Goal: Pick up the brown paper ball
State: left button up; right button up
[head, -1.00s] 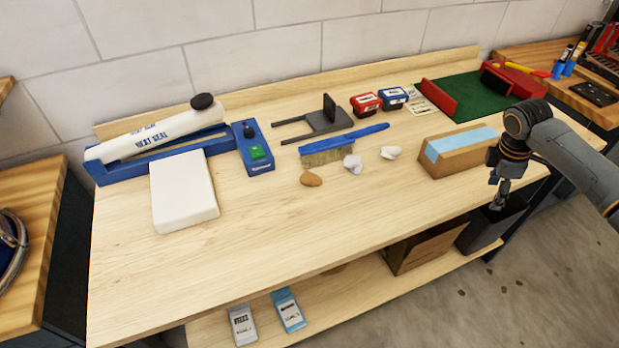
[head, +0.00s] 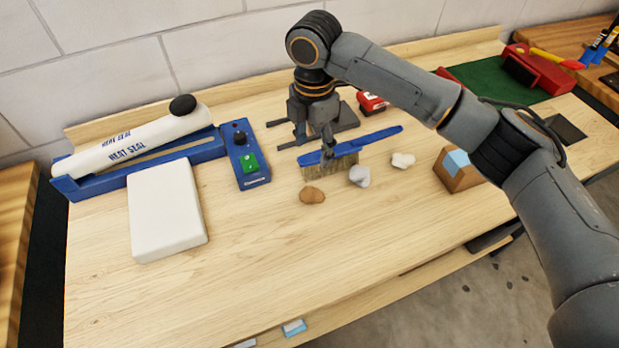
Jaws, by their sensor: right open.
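The brown paper ball (head: 312,195) lies on the wooden bench, in front of a blue-handled brush (head: 368,138). Two whitish crumpled balls lie to its right, one greyer (head: 359,176) and one whiter (head: 403,160). My right gripper (head: 327,150) points down over the brush, behind and slightly right of the brown ball. It is open, with nothing seen between its fingers. Its fingertips are small here, and I cannot tell whether they touch the brush. My left gripper is not in view.
A heat sealer (head: 150,150) and a white block (head: 166,210) stand on the left. A red box (head: 371,102) stands at the back. The front of the bench is clear.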

jog(key=p, duration=0.1)
send_over(312, 189)
jog(key=f, duration=0.7)
jog(key=shift+w+d+f, duration=0.1)
jog(key=shift+w+f, duration=0.15)
jog(key=shift+f, duration=0.05)
jog(key=shift+f+p, duration=0.45)
jog(key=shift+f, duration=0.05)
jog(key=f, duration=0.1)
jog(key=f+p, duration=0.1)
jog(key=f, duration=0.1)
jog(key=shift+s+f, duration=0.2)
jog(key=shift+f, duration=0.6)
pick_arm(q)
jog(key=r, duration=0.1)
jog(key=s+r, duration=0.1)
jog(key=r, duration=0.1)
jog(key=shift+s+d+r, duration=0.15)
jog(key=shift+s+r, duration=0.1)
pick_arm(e)
jog(key=c, duration=0.5)
jog(key=shift+o, duration=0.2)
